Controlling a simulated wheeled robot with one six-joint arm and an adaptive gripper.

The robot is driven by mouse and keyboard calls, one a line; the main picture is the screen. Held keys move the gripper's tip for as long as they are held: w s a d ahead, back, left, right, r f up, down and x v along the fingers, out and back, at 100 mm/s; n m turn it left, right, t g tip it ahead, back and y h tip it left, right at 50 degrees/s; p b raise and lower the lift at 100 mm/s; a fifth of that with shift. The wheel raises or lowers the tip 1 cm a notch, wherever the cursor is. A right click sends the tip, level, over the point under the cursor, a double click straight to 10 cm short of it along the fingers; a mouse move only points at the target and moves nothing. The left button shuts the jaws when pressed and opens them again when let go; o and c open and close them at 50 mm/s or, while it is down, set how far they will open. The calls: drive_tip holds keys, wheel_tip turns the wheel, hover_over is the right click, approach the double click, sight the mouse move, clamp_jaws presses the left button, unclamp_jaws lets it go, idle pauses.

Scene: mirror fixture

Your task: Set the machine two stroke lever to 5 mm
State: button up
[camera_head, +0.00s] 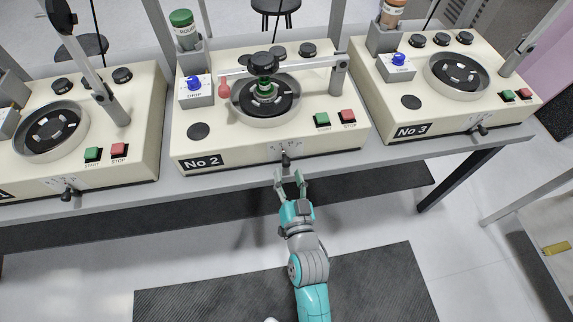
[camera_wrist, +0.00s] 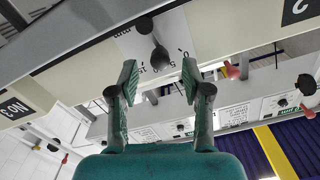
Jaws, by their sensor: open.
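Machine two (camera_head: 240,155), a cream box labelled No 2, stands in the middle of the bench. Its stroke lever (camera_head: 285,161) is a short black lever on the front face, beside a white scale plate (camera_head: 291,146). In the wrist view the lever's round black knob (camera_wrist: 160,58) shows in front of the plate, which carries printed numbers. I cannot tell the exact lever setting. My gripper (camera_head: 288,174) is open and empty, just in front of the lever. In the wrist view its fingertips (camera_wrist: 160,76) stand on either side of the knob, apart from it.
Machine one (camera_head: 140,120) is at left and machine three (camera_head: 450,117) at right, each with a front lever. Machine two's top carries a green button (camera_head: 322,120), a red button (camera_head: 348,117) and an overarm (camera_head: 310,64).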

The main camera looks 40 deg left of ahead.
drive_tip(key=v, duration=0.7)
drive_tip(key=shift+s+d, duration=0.1)
drive_tip(key=shift+s, duration=0.05)
idle(0.3)
